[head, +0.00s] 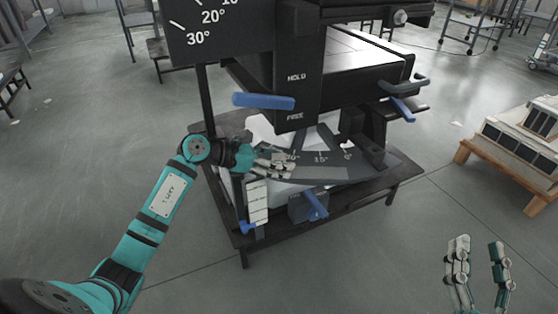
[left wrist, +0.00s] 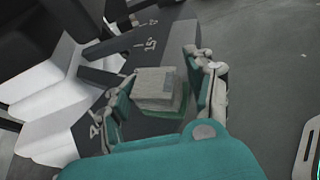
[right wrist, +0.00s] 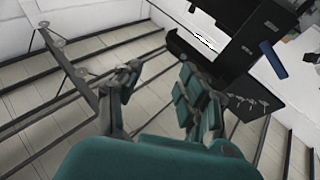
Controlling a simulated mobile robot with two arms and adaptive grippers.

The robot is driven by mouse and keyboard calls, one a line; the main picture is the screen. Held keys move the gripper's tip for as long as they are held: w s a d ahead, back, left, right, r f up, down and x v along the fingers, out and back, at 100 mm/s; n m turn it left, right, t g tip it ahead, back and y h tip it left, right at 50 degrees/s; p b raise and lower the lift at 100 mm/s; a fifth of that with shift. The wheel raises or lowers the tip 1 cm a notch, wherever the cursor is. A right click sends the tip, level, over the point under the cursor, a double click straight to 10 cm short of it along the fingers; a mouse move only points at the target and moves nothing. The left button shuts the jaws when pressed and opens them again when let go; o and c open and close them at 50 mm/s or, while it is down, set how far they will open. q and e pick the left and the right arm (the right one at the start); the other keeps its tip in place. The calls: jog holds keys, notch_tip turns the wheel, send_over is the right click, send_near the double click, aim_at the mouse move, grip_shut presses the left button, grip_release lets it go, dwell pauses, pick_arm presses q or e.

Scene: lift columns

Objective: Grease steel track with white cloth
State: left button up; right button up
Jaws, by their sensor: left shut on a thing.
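A dark grey curved track plate with angle marks (head: 375,167) lies on the low stand under the black machine; I take it for the steel track. It also shows in the left wrist view (left wrist: 128,62). My left gripper (head: 285,163) is over the track's left part, near the 30° mark. In the left wrist view, my left gripper (left wrist: 160,95) is shut on a pale block-shaped thing (left wrist: 155,80) with a green underside. I cannot tell whether it is the white cloth or whether it touches the track. My right gripper (head: 478,268) is open and empty, away from the stand.
The black machine (head: 345,65) overhangs the track, with blue handles (head: 263,101) sticking out. The black stand (head: 375,190) has another blue lever (head: 315,205) at its front. A wooden pallet with crates (head: 520,150) stands at the right. The floor in front is clear.

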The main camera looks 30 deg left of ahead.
pick_arm(q)
jog(key=shift+d+f, duration=0.1)
pick_arm(e)
jog(key=shift+s+r, duration=0.2)
jog(key=shift+r, duration=0.1)
